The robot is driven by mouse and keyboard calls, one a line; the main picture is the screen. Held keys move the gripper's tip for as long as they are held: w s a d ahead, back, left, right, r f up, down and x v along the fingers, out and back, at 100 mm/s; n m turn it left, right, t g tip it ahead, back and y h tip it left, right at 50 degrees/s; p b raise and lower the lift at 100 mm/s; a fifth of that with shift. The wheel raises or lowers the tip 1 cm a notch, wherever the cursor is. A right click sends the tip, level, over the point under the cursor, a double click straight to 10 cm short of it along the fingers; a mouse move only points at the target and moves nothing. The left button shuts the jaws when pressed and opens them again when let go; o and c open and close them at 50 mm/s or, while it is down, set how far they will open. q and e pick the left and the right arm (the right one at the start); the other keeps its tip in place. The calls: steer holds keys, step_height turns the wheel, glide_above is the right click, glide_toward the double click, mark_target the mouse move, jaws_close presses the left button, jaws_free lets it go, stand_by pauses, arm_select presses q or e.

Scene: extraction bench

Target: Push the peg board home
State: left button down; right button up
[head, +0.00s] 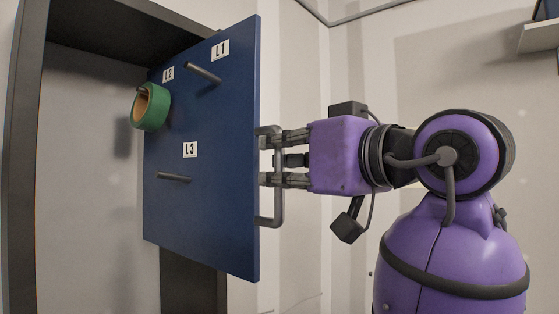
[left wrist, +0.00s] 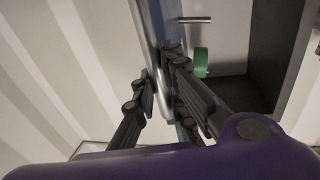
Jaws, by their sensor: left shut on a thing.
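The blue peg board (head: 222,175) stands upright and angled out from a dark frame in the head view. It bears labels L1, L2 and L3, each beside a grey peg. A green ring, like a roll of tape (head: 152,108), hangs on the L2 peg; the L1 peg (head: 203,72) and L3 peg (head: 174,177) are bare. A grey bar handle (head: 271,220) is on the board's right edge. My left gripper (head: 266,160) is shut on this handle. In the left wrist view, the fingers (left wrist: 160,88) close around the bar, and the green ring (left wrist: 201,62) shows beyond.
The dark frame (head: 22,120) surrounds a pale recess (head: 85,180) behind and left of the board. A pale wall lies behind my arm. A shelf edge (head: 540,38) shows at the upper right.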

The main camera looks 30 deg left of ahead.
arm_select(q)
steer(key=shift+s+a+r+p, duration=0.1)
steer(key=shift+a+r+p, duration=0.1)
steer(key=shift+a+p, duration=0.35)
steer(key=shift+w+a+f, duration=0.1)
steer(key=shift+w, duration=0.1)
steer(key=c, duration=1.8)
jaws_free()
steer(key=shift+a, duration=0.1)
steer(key=shift+o, duration=0.2)
steer(key=v, duration=1.2)
